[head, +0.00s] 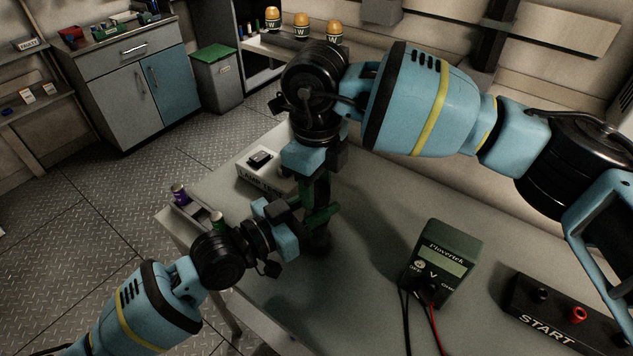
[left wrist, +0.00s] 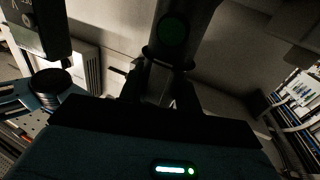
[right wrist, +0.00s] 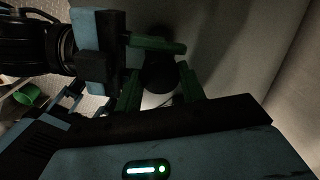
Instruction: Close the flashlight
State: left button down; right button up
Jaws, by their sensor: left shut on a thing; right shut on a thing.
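The dark flashlight (head: 318,240) stands roughly upright near the table's left side, mostly hidden by my grippers. My left gripper (head: 320,213) comes in from the left and is shut on its body. My right gripper (head: 315,184) reaches down from above and is shut on its upper part. The left wrist view shows the dark flashlight (left wrist: 178,50) between the fingers. In the right wrist view the flashlight (right wrist: 157,75) is a dark shape between green fingers, with the left gripper (right wrist: 165,46) just beyond. I cannot tell whether a cap is seated.
A white lamp-test box (head: 250,178) stands behind the grippers. A small tray with a purple-topped battery (head: 180,194) and a green-topped battery (head: 217,220) is at the left edge. A multimeter (head: 445,262) and a START box (head: 560,318) stand at right; the table between is clear.

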pick_arm(q)
jog(key=shift+f, duration=0.15)
pick_arm(e)
jog(key=m, duration=0.4)
jog(key=o, duration=1.1)
jog(key=shift+r, duration=2.25)
jog(key=shift+c, duration=0.5)
